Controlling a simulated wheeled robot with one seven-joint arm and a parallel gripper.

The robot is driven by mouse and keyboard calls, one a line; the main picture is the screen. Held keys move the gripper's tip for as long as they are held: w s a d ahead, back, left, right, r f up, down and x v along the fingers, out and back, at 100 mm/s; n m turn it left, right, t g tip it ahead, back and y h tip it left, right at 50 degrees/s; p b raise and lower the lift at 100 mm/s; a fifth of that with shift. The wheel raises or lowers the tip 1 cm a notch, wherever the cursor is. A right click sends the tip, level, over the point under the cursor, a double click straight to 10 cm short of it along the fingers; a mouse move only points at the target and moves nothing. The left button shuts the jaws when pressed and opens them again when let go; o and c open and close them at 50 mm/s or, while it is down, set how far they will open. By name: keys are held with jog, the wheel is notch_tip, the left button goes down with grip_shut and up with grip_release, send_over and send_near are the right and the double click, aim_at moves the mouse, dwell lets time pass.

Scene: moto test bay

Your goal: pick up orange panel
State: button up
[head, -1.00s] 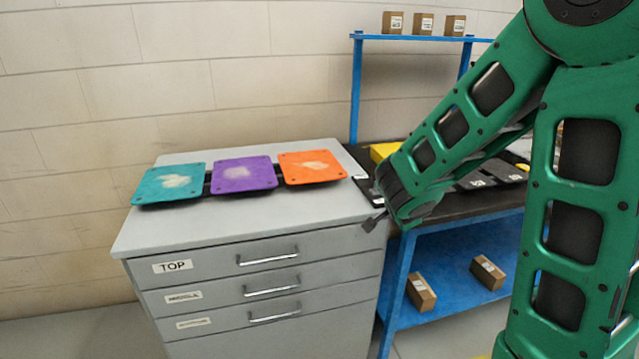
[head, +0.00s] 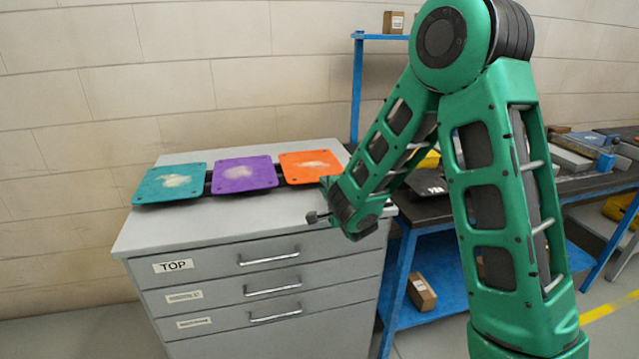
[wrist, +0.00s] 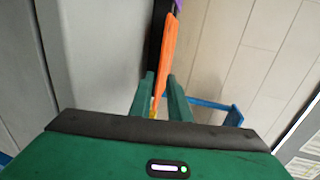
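In the wrist view the orange panel (wrist: 167,62) is seen nearly edge-on, as a narrow strip reaching down toward the gap between my fingers. My gripper (wrist: 161,88) is open, its two green fingers apart, with the panel's near end in line with the gap. I cannot tell whether they touch it. In the head view my arm's end is at the panel's right front corner and hides most of the gripper.
A purple panel (head: 245,176) and a teal panel (head: 170,184) lie to the left on the grey cabinet (head: 225,228). The cabinet top's front is clear. A blue-framed bench (head: 402,262) adjoins on the right, with a carton (head: 421,292) on its lower shelf.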

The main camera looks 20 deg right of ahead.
jog(key=shift+x, duration=2.45)
grip_shut()
jog(key=shift+r, duration=0.1)
jog(key=shift+r, duration=1.2)
